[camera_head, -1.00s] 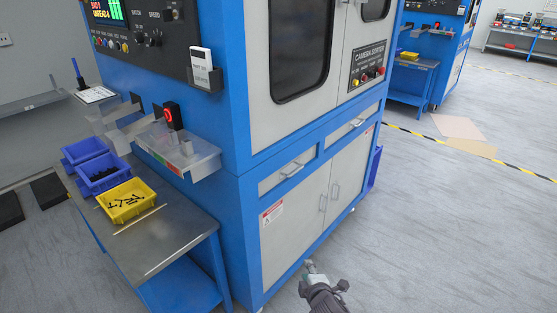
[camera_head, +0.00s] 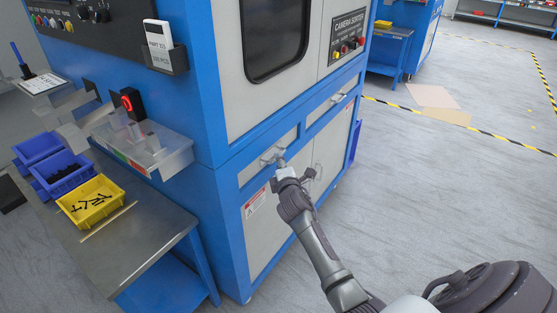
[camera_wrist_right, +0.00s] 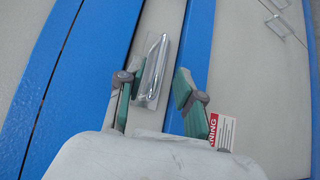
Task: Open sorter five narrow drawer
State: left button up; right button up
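The camera sorter (camera_head: 207,105) is a blue and grey cabinet with two narrow drawers below its window. The left narrow drawer (camera_head: 250,172) looks closed, and its metal handle is partly hidden by my right gripper (camera_head: 281,164) in the head view. In the right wrist view, the bar handle (camera_wrist_right: 152,70) lies between the two green-padded fingers of my right gripper (camera_wrist_right: 157,98). The fingers are apart, with a gap visible on the right side of the handle; contact on the left side cannot be told. My left gripper is not in view.
The second narrow drawer (camera_head: 328,108) is to the right. Cabinet doors (camera_head: 270,228) with handles lie below. A metal side table (camera_head: 125,250) with a yellow bin (camera_head: 91,203) and blue bins stands at left. The floor at right is open.

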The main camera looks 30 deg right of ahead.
jog(key=x, duration=0.3)
jog(key=shift+w, duration=0.15)
grip_shut()
dwell(0.3)
